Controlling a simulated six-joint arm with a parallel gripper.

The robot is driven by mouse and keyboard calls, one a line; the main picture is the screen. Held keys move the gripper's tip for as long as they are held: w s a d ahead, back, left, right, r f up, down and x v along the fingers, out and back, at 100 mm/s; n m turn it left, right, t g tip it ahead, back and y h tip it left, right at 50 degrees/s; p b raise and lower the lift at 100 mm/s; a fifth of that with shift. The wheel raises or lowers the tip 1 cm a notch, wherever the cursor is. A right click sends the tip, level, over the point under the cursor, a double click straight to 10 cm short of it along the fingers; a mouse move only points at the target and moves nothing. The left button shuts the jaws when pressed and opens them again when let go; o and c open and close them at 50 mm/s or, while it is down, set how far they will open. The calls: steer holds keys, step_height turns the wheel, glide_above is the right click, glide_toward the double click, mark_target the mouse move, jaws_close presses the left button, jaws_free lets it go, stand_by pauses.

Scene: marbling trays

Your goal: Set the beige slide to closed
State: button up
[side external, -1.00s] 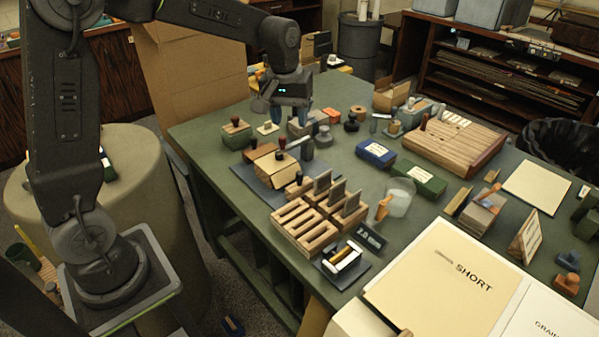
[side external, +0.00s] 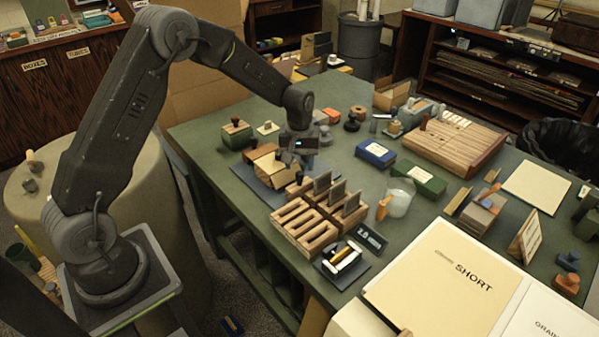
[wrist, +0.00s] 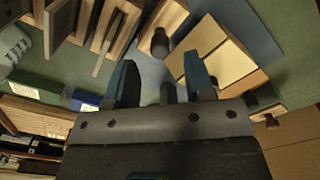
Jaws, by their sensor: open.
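A low beige-topped box (side external: 265,160) stands on a dark mat at the left-middle of the green table. Its light panels, which seem to include the beige slide (wrist: 225,62), show in the wrist view beyond my right finger. A dark round knob (wrist: 160,42) shows between and beyond my fingertips. I cannot tell from these views whether the slide is open or closed. My gripper (wrist: 160,62) is open, with two blue fingers apart and nothing between them. In the side view it hangs low over the box's right end and hides part of it.
A slotted wooden rack (side external: 303,228) with upright grey plates stands just in front of the box. A blue box (side external: 376,153) and a green box (side external: 419,180) lie to the right. Several small stamps and blocks crowd behind the gripper.

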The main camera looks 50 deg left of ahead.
mark_target(299, 172)
steer(key=shift+f, duration=1.9)
steer(key=shift+c, duration=0.4)
jaws_close()
